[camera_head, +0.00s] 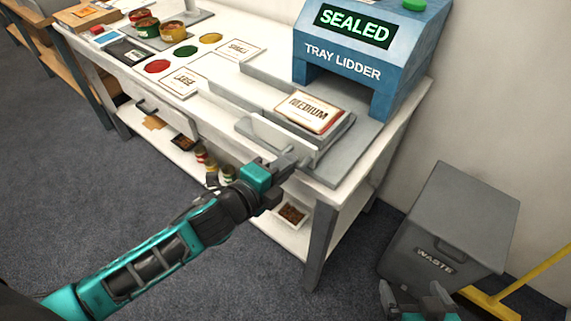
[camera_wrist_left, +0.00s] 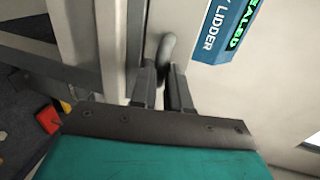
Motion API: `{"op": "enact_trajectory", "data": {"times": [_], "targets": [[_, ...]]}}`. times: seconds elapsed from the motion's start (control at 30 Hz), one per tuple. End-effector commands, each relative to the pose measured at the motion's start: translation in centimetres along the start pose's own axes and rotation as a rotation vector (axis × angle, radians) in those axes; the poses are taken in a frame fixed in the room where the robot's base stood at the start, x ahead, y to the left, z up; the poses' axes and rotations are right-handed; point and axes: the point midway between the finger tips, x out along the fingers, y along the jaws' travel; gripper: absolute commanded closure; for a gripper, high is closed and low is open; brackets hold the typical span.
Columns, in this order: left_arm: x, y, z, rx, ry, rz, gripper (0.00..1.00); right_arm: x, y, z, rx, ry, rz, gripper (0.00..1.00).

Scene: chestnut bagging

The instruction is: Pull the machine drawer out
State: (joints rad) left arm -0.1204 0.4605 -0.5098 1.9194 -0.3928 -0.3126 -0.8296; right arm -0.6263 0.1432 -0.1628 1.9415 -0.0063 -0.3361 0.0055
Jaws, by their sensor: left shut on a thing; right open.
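The blue tray lidder machine (camera_head: 365,65) stands at the right end of the white table, its sign reading SEALED. Its grey drawer (camera_head: 335,138) extends out in front of the opening, with a pale upright front plate (camera_head: 270,137). A sealed tray marked MEDIUM (camera_head: 309,111) lies on the drawer. My left gripper (camera_head: 291,158) is at the front plate, shut on the drawer handle. In the left wrist view, the grey curved handle (camera_wrist_left: 166,52) runs between the fingers (camera_wrist_left: 162,92). My right gripper (camera_head: 420,298) is open and empty at the bottom edge, partly cut off.
A grey waste bin (camera_head: 450,225) and a yellow broom (camera_head: 535,275) stand on the floor at the right. Cards (camera_head: 181,82), coloured discs (camera_head: 157,66) and open cans (camera_head: 172,31) sit further left on the table. A lower shelf (camera_head: 285,232) holds more items.

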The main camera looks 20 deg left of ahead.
Motion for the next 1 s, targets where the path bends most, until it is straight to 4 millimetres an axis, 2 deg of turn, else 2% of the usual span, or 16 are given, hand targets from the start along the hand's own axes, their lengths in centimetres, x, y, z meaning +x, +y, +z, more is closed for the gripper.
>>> {"op": "enact_trajectory", "data": {"times": [0.2,0.23,0.5,0.77,0.87,1.0], "targets": [[-0.2,0.4,0.0,0.004,-0.001,0.01,1.0,0.1,0.1,-0.3,-0.001,0.005,0.0,0.0],[-0.2,0.4,0.0,0.004,-0.001,0.011,0.82,0.1,0.1,-0.3,-0.001,0.005,0.0,0.0],[-0.1,0.3,0.0,0.002,0.0,0.007,0.59,0.1,0.1,-0.3,-0.002,0.005,0.0,0.0],[-0.3,0.2,0.0,0.001,0.0,0.005,0.59,0.1,0.0,-0.1,-0.002,0.003,0.0,0.0],[-1.0,0.2,0.0,0.002,0.0,0.005,0.59,0.0,0.0,-0.1,-0.001,0.001,0.0,0.0],[-3.0,0.2,-0.1,0.001,0.001,0.007,0.59,-0.1,0.0,-0.1,-0.001,0.0,0.0,0.0]]}}
